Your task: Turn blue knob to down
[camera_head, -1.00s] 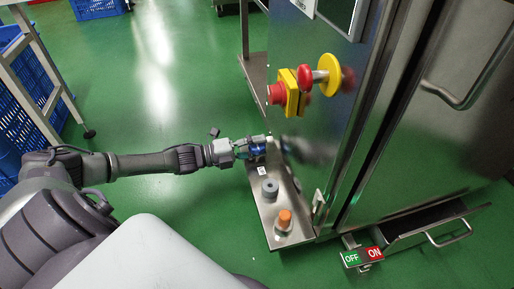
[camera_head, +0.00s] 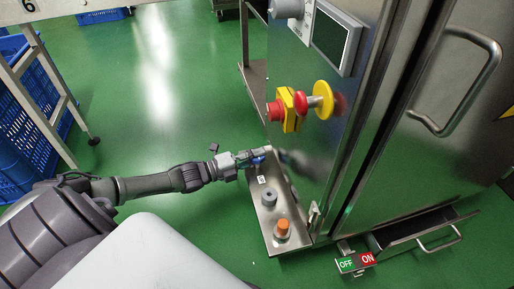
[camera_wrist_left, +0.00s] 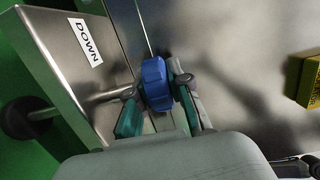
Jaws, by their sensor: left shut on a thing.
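The blue knob (camera_wrist_left: 156,84) sits between the fingers of my left gripper (camera_wrist_left: 160,105) in the left wrist view, and the gripper is shut on it. In the head view my left gripper (camera_head: 252,160) reaches the far end of the steel ledge, and only a bit of the blue knob (camera_head: 258,159) shows there. A white DOWN label (camera_wrist_left: 85,42) is on the steel plate beside the knob. My right gripper is not in view.
A grey knob (camera_head: 269,197) and an orange knob (camera_head: 282,227) stand on the steel ledge (camera_head: 263,218). A red emergency button (camera_head: 275,110) and a yellow-red knob (camera_head: 320,100) stick out from the cabinet. An OFF/ON plate (camera_head: 357,262) is low right. Blue crates (camera_head: 30,125) stand at left.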

